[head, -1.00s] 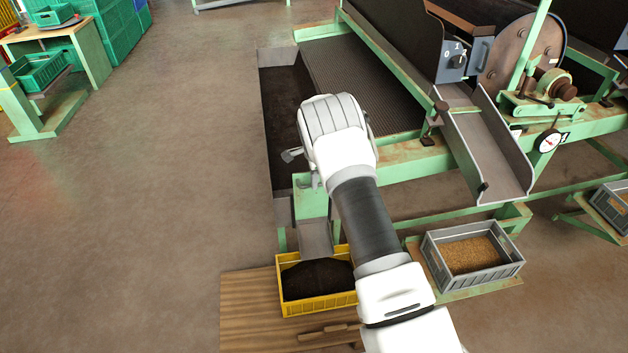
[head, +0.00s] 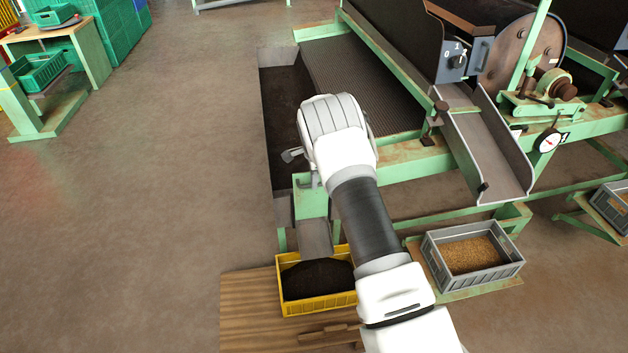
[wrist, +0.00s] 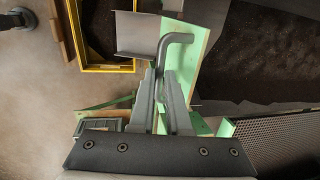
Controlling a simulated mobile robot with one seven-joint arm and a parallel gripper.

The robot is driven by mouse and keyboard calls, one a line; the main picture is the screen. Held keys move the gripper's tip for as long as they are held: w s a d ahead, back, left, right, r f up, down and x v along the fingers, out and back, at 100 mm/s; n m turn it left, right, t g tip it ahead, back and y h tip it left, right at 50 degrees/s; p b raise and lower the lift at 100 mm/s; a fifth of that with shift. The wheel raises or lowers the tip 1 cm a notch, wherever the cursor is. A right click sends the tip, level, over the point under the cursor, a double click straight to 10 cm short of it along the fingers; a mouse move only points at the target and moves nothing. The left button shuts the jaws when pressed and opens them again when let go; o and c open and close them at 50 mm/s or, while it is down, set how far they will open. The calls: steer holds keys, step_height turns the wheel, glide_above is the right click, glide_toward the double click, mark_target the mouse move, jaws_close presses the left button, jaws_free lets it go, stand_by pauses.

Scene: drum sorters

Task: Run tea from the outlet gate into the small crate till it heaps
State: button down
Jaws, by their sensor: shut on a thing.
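The small crate (head: 320,304) is yellow and sits low at the front, with dark tea (head: 318,279) across its inside. The crate also shows at the top of the wrist view (wrist: 108,68). A grey outlet chute (head: 315,240) hangs over the crate's back edge; it shows beside the crate in the wrist view (wrist: 137,38). No falling stream can be made out. My gripper (wrist: 165,82) is shut on the grey bent handle (wrist: 179,39) beside the chute. In the head view my wrist hides most of the grip.
A long trough of dark tea (head: 280,125) runs back from the outlet, beside a ribbed tray (head: 360,80). A grey crate of brown grains (head: 472,277) stands to the right. A wooden board (head: 245,310) lies by the yellow crate.

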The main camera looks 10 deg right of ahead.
step_height(320, 180, down, 4)
steer(key=shift+f+b, duration=0.15)
steer(key=shift+b, duration=0.75)
steer(key=shift+s, duration=0.1)
steer(key=c, duration=0.9)
jaws_free()
steer(key=s+r+p, duration=0.1)
steer(key=r+p, duration=0.1)
steer(key=r, duration=0.3)
steer(key=s+r+p, duration=0.1)
steer(key=r, duration=0.5)
steer(key=s+r+p, duration=0.1)
steer(key=r+p, duration=0.1)
steer(key=r, duration=0.4)
steer(key=shift+p, duration=0.35)
